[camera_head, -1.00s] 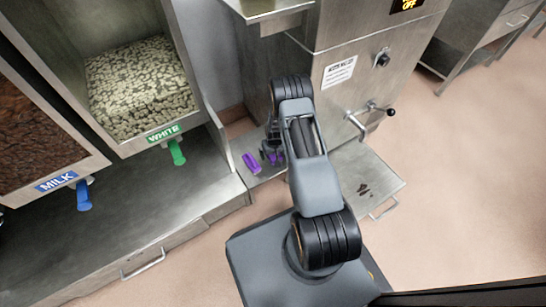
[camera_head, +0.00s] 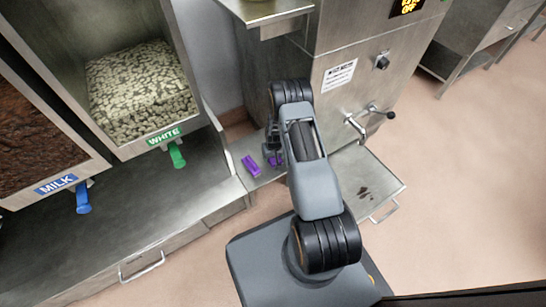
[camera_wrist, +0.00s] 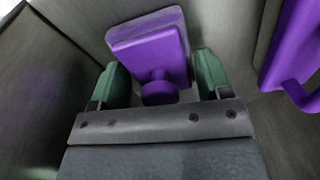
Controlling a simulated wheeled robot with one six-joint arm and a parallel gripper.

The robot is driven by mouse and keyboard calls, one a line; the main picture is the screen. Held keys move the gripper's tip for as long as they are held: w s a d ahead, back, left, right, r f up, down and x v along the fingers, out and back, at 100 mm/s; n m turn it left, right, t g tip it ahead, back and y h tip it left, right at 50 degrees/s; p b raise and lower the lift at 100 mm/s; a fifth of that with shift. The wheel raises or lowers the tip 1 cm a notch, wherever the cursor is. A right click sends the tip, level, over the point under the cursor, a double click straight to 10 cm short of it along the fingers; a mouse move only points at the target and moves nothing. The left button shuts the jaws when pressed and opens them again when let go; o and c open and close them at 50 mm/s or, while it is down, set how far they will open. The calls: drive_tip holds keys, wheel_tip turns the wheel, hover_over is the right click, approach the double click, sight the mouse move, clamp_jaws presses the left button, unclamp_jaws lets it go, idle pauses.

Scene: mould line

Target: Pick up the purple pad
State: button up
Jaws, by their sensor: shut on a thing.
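The purple pad (camera_wrist: 150,50) is a flat block with a round knob and a paler layer along its far edge in the wrist view. The arm hides part of this spot. I cannot tell whether the pad touches the shelf.
A second purple thing with a handle (camera_head: 251,166) lies close by on the left; it also shows in the wrist view (camera_wrist: 291,50). The metal machine (camera_head: 335,45) stands just behind. Bins with green (camera_head: 177,155) and blue (camera_head: 83,197) taps stand left. Open floor lies right.

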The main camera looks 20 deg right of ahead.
drive_tip(key=shift+r+p, duration=0.3)
drive_tip(key=shift+r, duration=0.2)
wheel_tip(320, 180, up, 2)
drive_tip(key=shift+r+p, duration=0.2)
drive_tip(key=shift+p, duration=0.6)
drive_tip(key=shift+s+d+r, duration=0.15)
drive_tip(key=shift+s+r, duration=1.45)
drive_tip(key=shift+s, duration=0.75)
drive_tip(key=shift+s+d+r, duration=0.15)
drive_tip(key=shift+s+r, duration=1.45)
drive_tip(key=shift+s, duration=0.7)
drive_tip(key=shift+s+d+r, duration=0.15)
drive_tip(key=shift+s+r, duration=1.45)
drive_tip(key=shift+s, duration=0.75)
